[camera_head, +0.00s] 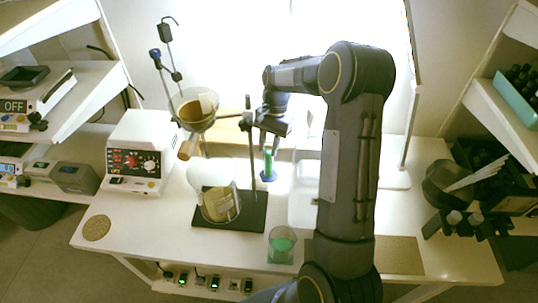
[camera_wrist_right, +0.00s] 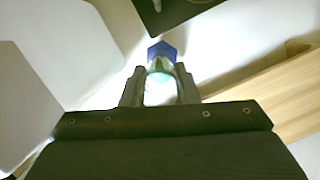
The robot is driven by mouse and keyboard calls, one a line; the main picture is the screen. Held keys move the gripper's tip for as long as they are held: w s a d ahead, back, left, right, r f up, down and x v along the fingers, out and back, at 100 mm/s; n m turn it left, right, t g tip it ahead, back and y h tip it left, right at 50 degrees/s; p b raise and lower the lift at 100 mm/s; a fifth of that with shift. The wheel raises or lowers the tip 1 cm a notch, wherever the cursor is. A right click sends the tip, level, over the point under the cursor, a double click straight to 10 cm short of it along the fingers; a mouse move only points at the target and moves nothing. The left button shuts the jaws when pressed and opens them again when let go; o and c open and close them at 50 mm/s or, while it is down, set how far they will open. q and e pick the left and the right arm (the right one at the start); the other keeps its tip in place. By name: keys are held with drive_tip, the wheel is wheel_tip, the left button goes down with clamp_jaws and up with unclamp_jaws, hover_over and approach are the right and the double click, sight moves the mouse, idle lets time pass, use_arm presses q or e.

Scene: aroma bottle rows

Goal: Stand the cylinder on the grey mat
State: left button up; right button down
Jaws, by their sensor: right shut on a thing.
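The cylinder (camera_head: 268,163) is a narrow clear measuring cylinder with green liquid and a blue foot. My right gripper (camera_head: 269,140) is shut on its upper part and holds it roughly upright, behind the middle of the white table. In the right wrist view I look down along the cylinder (camera_wrist_right: 161,70) between the fingers (camera_wrist_right: 160,88), with its blue foot beyond them. I cannot tell whether the foot touches the table. A flat grey-brown mat (camera_head: 400,256) lies at the front right, partly hidden by my right arm. My left gripper is not in view.
A stand with a dark base (camera_head: 256,222), a funnel (camera_head: 197,108) and a flask (camera_head: 217,200) is left of the cylinder. A white tray (camera_head: 303,212) lies to its right. A beaker with green liquid (camera_head: 282,244) stands in front. A wooden board (camera_wrist_right: 275,92) is behind.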

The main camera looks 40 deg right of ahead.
sight(269, 156)
drive_tip(key=shift+f, duration=2.25)
drive_tip(key=c, duration=1.6)
unclamp_jaws()
drive_tip(key=shift+f, duration=0.2)
drive_tip(key=o, duration=0.5)
